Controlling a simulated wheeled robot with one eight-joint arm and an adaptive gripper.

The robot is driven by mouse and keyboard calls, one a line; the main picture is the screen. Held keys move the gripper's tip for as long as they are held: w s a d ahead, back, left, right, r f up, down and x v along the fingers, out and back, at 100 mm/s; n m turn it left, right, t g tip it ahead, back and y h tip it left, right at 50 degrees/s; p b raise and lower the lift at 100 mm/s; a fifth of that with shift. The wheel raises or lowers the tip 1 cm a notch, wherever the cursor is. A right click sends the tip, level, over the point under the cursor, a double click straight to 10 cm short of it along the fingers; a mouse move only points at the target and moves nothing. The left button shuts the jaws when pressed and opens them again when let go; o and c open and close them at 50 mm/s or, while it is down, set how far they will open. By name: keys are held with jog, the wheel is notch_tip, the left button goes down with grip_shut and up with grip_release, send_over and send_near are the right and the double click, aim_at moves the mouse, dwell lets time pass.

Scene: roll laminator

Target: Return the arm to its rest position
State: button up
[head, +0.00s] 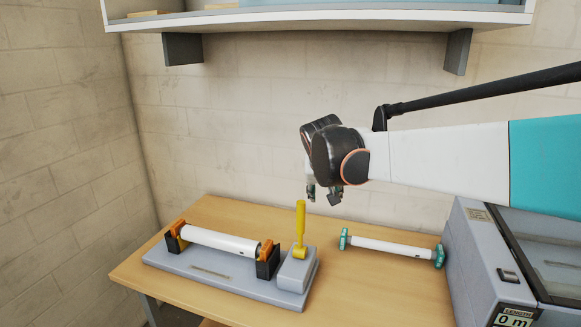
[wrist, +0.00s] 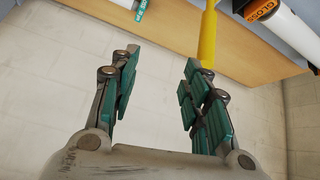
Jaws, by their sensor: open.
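My gripper (head: 323,194) is at the end of my arm, which reaches in from the right above the wooden table. In the wrist view, the two teal-padded fingers of my gripper (wrist: 160,80) stand wide apart with nothing between them. A yellow lever (head: 300,222) stands upright on the grey block of the roll stand, just below and left of my gripper. It also shows in the wrist view (wrist: 208,38), beyond the right finger and apart from it.
A white roll (head: 220,241) lies in the grey stand (head: 210,272) with orange-topped holders. Another roll with teal ends (head: 390,247) lies on the table (head: 375,290). A grey machine (head: 480,265) stands at the right. A shelf (head: 320,22) hangs on the wall above.

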jog(key=s+d+f+b, duration=0.2)
jog(key=s+d, duration=0.2)
jog(key=s, duration=0.7)
jog(key=s+d+f+b, duration=0.15)
jog(key=s+d, duration=0.25)
jog(key=s, duration=0.6)
jog(key=s+d+f+b, duration=0.1)
jog(key=s+f, duration=0.3)
jog(key=s, duration=0.3)
jog(key=s+d+f+n+y, duration=0.1)
jog(key=s+f, duration=0.4)
jog(key=s, duration=0.2)
jog(key=shift+s+f+y+b, duration=0.2)
jog(key=shift+f+y+b, duration=0.1)
jog(key=shift+b, duration=0.1)
